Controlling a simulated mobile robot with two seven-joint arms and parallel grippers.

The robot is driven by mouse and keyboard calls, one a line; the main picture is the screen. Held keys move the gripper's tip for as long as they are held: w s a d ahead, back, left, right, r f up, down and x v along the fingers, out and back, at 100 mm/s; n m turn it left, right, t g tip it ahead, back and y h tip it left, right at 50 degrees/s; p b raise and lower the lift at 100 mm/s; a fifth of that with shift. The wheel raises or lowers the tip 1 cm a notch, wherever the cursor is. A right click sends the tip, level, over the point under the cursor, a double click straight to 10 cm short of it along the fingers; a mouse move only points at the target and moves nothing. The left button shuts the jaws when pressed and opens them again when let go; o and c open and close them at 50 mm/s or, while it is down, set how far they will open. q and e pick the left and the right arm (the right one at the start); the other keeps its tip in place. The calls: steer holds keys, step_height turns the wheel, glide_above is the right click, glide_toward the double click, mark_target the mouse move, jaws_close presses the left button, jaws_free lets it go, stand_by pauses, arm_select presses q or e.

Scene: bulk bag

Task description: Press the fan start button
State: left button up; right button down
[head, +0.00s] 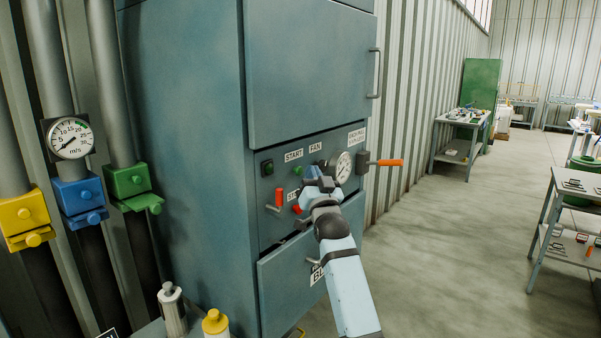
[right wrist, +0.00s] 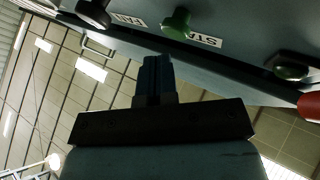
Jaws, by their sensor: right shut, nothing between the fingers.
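The fan panel (head: 266,222) is on the front of the blue-grey cabinet, with START (head: 293,155) and FAN (head: 316,147) labels. A green button (head: 297,170) sits just under the START label; it shows in the right wrist view as a green knob (right wrist: 177,23) beside the inverted label. My right gripper (head: 318,183) is in front of the panel, to the right of and slightly below the button. In the right wrist view its shut, empty fingers (right wrist: 156,72) point towards the panel. A gap shows between fingertips and button in that picture; contact depth is unclear. My left gripper is not in view.
A dark-rimmed green lamp (head: 268,168), red-handled switch (head: 280,197), red button (head: 296,209) and round gauge (head: 344,165) are close by. An orange-handled lever (head: 388,162) projects at right. Pipes with coloured clamps stand left. The floor (head: 440,240) at right is open.

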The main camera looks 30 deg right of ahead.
steer(key=shift+w, duration=0.1)
steer(key=shift+w+a, duration=0.2)
steer(key=shift+w, duration=0.1)
steer(key=shift+w+a, duration=0.2)
steer(key=shift+w, duration=0.3)
stand_by(1.1)
steer(key=shift+s, duration=0.1)
steer(key=shift+s+d+p, duration=0.35)
steer(key=shift+s+p, duration=0.1)
steer(key=shift+s, duration=0.35)
steer(key=shift+s+d+p, duration=0.3)
steer(key=shift+s+d, duration=0.05)
steer(key=shift+s, duration=0.4)
steer(key=shift+s+d+p, duration=0.25)
steer(key=shift+s+d, duration=0.05)
steer(key=shift+s, duration=0.5)
steer(key=shift+s+d+p, duration=0.3)
steer(key=shift+s+d, duration=0.05)
steer(key=shift+s, duration=0.4)
